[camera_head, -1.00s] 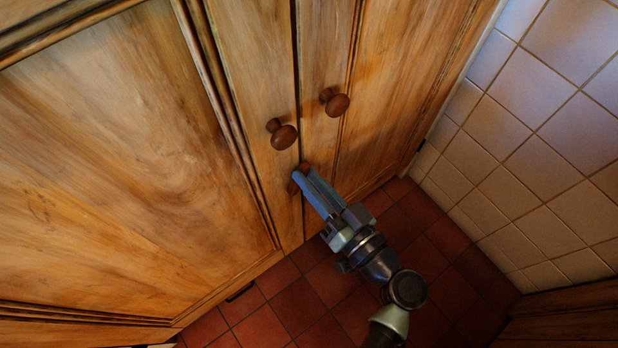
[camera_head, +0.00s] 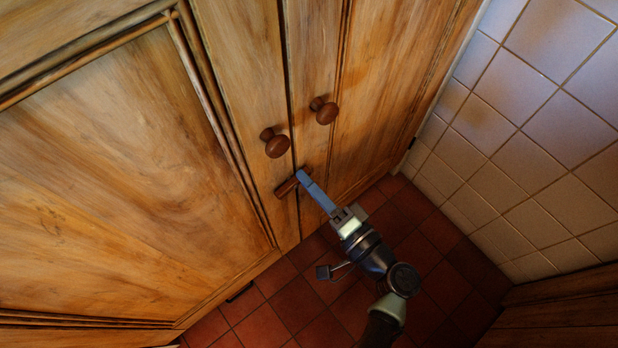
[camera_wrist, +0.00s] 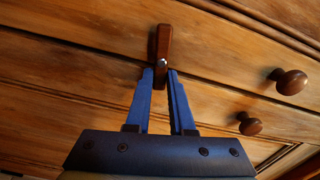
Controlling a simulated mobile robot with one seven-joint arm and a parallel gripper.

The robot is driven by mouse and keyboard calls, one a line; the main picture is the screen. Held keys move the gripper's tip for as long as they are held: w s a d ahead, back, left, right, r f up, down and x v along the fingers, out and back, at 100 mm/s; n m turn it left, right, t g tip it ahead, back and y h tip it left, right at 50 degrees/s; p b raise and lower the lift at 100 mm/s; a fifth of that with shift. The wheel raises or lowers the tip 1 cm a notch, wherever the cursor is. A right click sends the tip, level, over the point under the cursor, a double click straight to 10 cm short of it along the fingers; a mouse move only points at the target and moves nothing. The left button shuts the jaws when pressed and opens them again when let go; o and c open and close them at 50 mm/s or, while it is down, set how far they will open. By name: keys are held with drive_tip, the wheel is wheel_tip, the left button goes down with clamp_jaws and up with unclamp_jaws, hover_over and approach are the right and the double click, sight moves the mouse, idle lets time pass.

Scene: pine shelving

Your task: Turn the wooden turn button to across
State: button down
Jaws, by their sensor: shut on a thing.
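The wooden turn button (camera_head: 286,187) is a dark reddish-brown bar on the cupboard front, below the two round knobs. It lies across the seam between the two doors, a little slanted in the head view. In the wrist view the turn button (camera_wrist: 164,45) stands nearly upright in the picture, crossing the slanting seam, with a small bright screw near its middle. My gripper (camera_head: 303,177) has its blue fingers on the button's right end. In the wrist view my gripper (camera_wrist: 161,76) is shut on the button's lower end, one finger on each side.
Two round wooden knobs, the left (camera_head: 275,143) and the right (camera_head: 323,110), stick out just above the button. A tiled wall (camera_head: 540,130) stands to the right. The red tiled floor (camera_head: 290,305) is clear below the doors.

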drive_tip(key=shift+f+m+p, duration=0.15)
drive_tip(key=shift+m+p, duration=0.15)
drive_tip(key=shift+m, duration=0.8)
drive_tip(key=c, duration=0.8)
unclamp_jaws()
drive_tip(key=p+v, duration=0.1)
drive_tip(key=v, duration=1.2)
